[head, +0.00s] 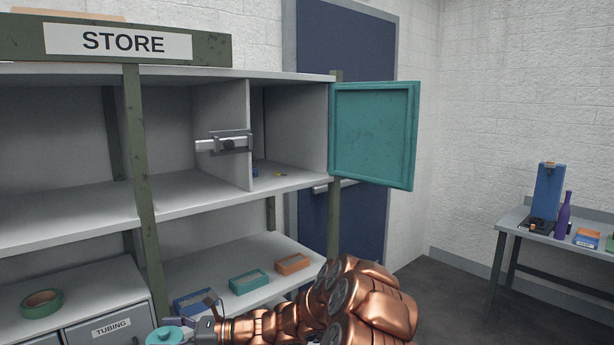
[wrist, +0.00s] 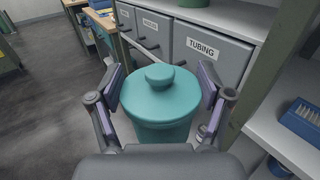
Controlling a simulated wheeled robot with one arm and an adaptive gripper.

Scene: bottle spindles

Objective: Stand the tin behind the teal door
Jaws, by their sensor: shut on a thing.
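The teal tin (wrist: 160,105) has a round lid with a knob and fills the middle of the wrist view. My gripper (wrist: 161,84) is shut on it, one finger on each side. In the head view the tin's lid (head: 165,336) shows at the bottom edge, with my gripper (head: 195,330) beside it; the rest of the tin is cut off. The teal door (head: 373,135) stands swung open to the right of the upper shelf. The compartment (head: 290,130) beside it is open to view, with a few small things on its floor.
A metal latch (head: 225,143) sits by the compartment's left divider (head: 249,135). The lower shelf (head: 225,260) holds blue, teal and orange trays. Grey drawers (head: 110,325), one marked TUBING, carry a green ring (head: 41,303). A side table (head: 520,222) stands at right.

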